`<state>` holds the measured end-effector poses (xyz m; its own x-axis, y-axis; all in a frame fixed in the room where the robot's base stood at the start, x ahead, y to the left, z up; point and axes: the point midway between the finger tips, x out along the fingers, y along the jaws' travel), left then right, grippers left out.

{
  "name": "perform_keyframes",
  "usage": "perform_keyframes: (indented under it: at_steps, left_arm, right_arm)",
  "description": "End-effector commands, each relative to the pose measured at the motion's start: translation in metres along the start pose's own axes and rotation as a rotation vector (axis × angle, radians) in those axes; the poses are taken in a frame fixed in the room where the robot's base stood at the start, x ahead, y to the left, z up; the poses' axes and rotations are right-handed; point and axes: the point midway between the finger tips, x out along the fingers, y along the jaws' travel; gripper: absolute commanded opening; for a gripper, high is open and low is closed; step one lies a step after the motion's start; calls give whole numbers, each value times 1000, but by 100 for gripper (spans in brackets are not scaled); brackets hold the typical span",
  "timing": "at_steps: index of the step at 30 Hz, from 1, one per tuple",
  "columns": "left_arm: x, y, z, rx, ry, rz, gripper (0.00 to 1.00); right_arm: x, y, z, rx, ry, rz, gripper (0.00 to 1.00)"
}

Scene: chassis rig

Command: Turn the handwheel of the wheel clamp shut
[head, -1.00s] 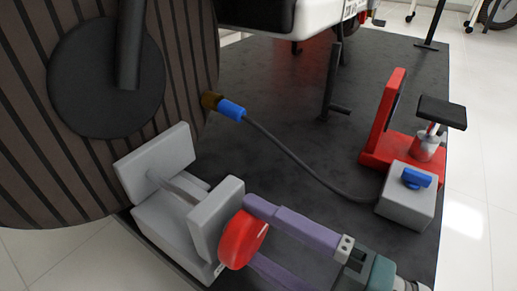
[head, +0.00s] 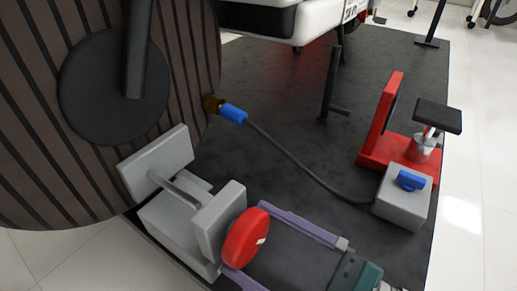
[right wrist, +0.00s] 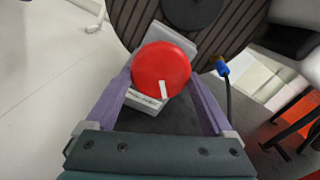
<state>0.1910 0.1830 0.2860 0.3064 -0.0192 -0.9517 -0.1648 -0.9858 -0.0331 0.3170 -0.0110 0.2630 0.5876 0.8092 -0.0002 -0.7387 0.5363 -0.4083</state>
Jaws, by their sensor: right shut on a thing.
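The red handwheel (head: 246,238) with a white mark sits on the near side of the grey wheel clamp (head: 222,216). It also shows in the right wrist view (right wrist: 162,70), its white mark near the bottom of its face. My right gripper (head: 248,242) is shut on the handwheel, one purple finger on each side of the rim. The right wrist view shows the fingers (right wrist: 160,84) at its left and right edges. A spindle runs between the clamp's two upright plates, with a visible gap between them. My left gripper is not in view.
A large dark slatted disc (head: 40,130) stands just behind the clamp. A grey box (head: 402,196) with a blue knob and cable stands to the right, beside a red stand (head: 378,150). The dark mat (head: 285,100) is mostly clear in the middle.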

Motion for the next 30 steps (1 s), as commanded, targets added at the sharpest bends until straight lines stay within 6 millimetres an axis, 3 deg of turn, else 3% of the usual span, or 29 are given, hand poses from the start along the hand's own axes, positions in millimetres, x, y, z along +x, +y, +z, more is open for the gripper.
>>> perform_keyframes:
  at_steps: [15,30]
  left_arm:
    - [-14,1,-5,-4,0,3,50]
    - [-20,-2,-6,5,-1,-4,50]
  right_arm:
    - [0,3,2,463,-1,-1,31]
    - [0,4,2,682,-2,-1,31]
